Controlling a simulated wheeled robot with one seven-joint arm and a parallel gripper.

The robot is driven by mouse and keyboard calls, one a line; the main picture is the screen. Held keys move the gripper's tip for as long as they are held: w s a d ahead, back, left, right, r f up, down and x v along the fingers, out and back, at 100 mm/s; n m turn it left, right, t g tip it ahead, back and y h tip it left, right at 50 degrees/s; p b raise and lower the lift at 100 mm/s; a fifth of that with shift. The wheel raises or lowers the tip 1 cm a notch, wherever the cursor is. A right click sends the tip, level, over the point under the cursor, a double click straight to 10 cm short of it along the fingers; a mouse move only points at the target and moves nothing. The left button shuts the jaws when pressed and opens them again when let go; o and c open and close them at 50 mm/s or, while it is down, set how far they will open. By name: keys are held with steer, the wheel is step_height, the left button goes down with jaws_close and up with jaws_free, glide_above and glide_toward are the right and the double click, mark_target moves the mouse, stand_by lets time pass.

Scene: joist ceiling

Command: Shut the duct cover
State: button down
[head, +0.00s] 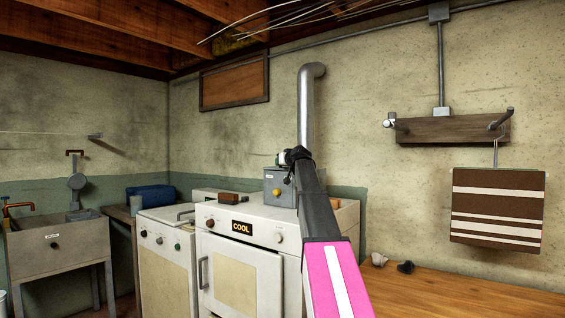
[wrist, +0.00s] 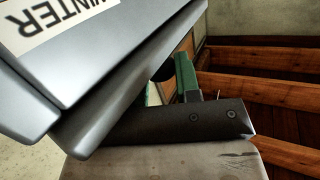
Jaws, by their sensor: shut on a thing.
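In the wrist view a grey panel (wrist: 75,55) with an upside-down WINTER label fills the upper left. A second grey slab, the duct cover (wrist: 120,95), sits at an angle against it. My gripper (head: 291,157) is at the top of the box; in the wrist view its dark finger (wrist: 195,118) lies by the slab. It is shut on the duct cover, though the contact itself is mostly hidden.
The round duct pipe (head: 307,110) rises just behind my gripper. A wall shelf (head: 450,129) and striped cloth (head: 497,206) are at right. The wooden top (head: 450,290) is mostly clear.

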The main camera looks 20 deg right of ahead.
steer(key=c, duration=0.8)
jaws_free()
steer(key=shift+a, duration=0.1)
steer(key=shift+c, duration=0.2)
steer(key=shift+s, duration=0.1)
steer(key=v, duration=1)
steer(key=shift+s, duration=0.3)
steer(key=shift+s, duration=0.1)
